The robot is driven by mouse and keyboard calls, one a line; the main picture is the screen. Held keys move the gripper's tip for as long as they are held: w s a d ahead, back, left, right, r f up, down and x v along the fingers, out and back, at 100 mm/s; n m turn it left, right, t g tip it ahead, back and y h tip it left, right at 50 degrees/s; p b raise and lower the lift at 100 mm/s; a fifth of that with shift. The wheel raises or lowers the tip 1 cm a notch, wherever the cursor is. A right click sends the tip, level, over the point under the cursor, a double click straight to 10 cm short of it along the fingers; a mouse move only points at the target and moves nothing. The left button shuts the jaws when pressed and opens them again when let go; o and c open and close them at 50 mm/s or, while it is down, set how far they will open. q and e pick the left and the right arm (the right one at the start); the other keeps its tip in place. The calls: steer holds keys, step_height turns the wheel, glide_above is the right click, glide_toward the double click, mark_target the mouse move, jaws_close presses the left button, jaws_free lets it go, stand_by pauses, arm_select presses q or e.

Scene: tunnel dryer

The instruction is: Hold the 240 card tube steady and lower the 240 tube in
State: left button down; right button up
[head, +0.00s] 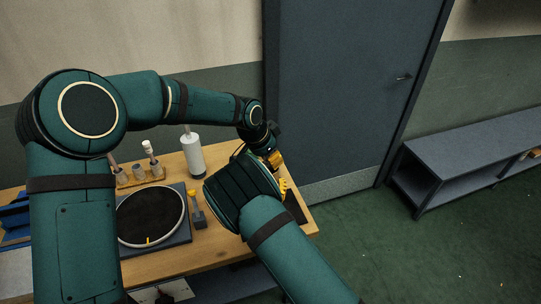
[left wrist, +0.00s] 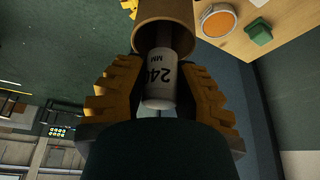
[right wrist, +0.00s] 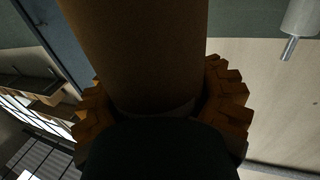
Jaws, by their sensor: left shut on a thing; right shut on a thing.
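My left gripper (left wrist: 160,100) is shut on a white tube marked 240 MM (left wrist: 160,85), seen in the left wrist view. The far part of this tube shows within the open mouth of a brown card tube (left wrist: 165,10); how deep it sits I cannot tell. In the right wrist view my right gripper (right wrist: 165,105) is shut around the brown card tube (right wrist: 135,45). In the head view the left gripper (head: 274,158) and right gripper (head: 284,187) are close together at the bench's right end, and my arms hide both tubes.
The wooden bench (head: 222,262) holds a round black pan (head: 150,212), a white bottle (head: 193,155), and a small rack (head: 140,177) with upright items. A grey door (head: 340,90) stands behind. A low shelf unit (head: 450,165) is at the right, with open green floor before it.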

arm_select(q)
steer(key=shift+f, duration=0.9)
steer(key=c, duration=0.8)
jaws_free()
steer(key=shift+o, duration=0.2)
steer(key=shift+r, duration=0.1)
steer(key=shift+r, duration=3.4)
arm_select(e)
steer(key=o, duration=1.3)
steer(key=shift+o, duration=0.2)
steer(key=shift+s, duration=0.1)
